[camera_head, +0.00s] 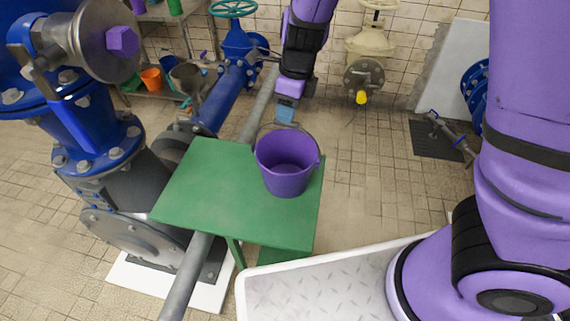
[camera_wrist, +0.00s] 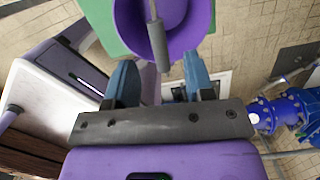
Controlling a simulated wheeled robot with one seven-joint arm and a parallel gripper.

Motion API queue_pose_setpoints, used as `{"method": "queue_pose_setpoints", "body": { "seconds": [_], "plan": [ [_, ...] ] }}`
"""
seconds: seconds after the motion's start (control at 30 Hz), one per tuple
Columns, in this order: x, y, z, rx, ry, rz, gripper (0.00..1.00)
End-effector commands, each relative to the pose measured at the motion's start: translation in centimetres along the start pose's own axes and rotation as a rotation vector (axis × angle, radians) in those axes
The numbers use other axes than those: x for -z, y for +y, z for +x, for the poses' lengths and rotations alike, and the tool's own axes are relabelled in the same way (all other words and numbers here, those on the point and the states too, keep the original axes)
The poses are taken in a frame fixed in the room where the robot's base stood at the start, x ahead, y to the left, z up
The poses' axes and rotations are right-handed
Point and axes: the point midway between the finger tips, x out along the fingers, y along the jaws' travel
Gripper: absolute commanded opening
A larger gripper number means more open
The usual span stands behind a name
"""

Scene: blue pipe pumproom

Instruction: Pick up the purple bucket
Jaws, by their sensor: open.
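The purple bucket (camera_head: 287,178) stands upright on the green table (camera_head: 192,195), near its right edge. Its wire handle arches up over the far side of the rim. In the wrist view the bucket (camera_wrist: 130,28) is at the top, with the handle's grey grip (camera_wrist: 157,46) crossing in front of its opening. My gripper (camera_head: 287,112) is just beyond and above the bucket, pointing down. Its blue fingers (camera_wrist: 160,72) are open, and the lower end of the grey grip appears between their tips. I cannot tell whether they touch it.
Large blue pipes and a flanged valve (camera_head: 95,145) stand left of the table. A grey pipe (camera_head: 186,278) runs beneath it. A shelf (camera_head: 163,95) with small pots is at the back left.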

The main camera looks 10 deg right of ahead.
Motion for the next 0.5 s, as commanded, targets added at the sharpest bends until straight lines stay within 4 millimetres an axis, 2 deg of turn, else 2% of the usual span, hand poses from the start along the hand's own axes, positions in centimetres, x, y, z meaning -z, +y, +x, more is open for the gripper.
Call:
{"method": "queue_pose_setpoints", "body": {
  "seconds": [0.1, 0.33, 0.5],
  "plan": [
    [0.1, 0.0, 1.4, -0.001, 0.001, 0.001, 0.49],
    [0.1, 0.0, 2.8, -0.001, 0.002, 0.000, 0.49],
    [0.4, 0.0, 5.2, -0.001, 0.002, 0.000, 0.49]
  ]
}}
